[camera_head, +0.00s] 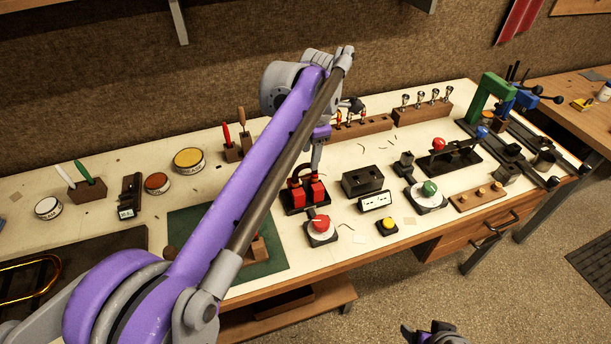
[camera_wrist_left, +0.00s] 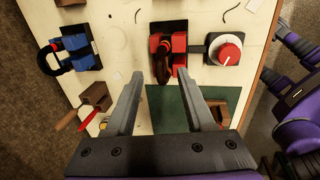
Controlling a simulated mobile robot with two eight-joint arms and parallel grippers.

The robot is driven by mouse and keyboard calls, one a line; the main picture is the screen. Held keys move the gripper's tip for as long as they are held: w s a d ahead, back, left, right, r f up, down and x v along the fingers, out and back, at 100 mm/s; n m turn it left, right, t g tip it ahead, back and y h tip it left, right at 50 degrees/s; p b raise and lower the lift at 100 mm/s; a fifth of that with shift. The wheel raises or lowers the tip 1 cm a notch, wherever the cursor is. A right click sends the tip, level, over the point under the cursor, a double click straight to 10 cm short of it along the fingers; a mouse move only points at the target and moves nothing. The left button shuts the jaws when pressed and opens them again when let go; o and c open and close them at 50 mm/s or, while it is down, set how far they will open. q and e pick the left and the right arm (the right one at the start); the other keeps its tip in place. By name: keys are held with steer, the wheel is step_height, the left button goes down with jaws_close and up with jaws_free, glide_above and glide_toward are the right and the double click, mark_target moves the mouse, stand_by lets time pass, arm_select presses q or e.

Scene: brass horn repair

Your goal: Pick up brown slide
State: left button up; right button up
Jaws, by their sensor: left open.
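A dark brown curved piece, which looks like the brown slide (camera_wrist_left: 162,68), shows in the left wrist view at the red-jawed clamp (camera_wrist_left: 179,43). My left gripper (camera_wrist_left: 160,75) is open, and the brown piece appears between its two fingertips, a little beyond them. I cannot tell whether the fingers touch it.
A red knob (camera_head: 320,226) stands in front of the clamp, and a black box (camera_head: 362,180) is to its right. A blue clamp (camera_wrist_left: 75,48) holding a dark ring is at left in the wrist view. A green mat (camera_head: 270,262) and a wooden tool block (camera_wrist_left: 97,95) are nearby.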

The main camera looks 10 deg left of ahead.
mark_target(306, 164)
arm_select(q)
steer(key=shift+w+a+f, duration=0.1)
steer(key=shift+a+f, duration=0.1)
steer(key=shift+f, duration=0.7)
steer(key=shift+w+a+f, duration=0.1)
steer(key=shift+a+f, duration=0.15)
steer(key=shift+f, duration=0.65)
steer(key=shift+w+a+f, duration=0.1)
steer(key=shift+a+f, duration=0.1)
steer(key=shift+f, duration=0.7)
jaws_close()
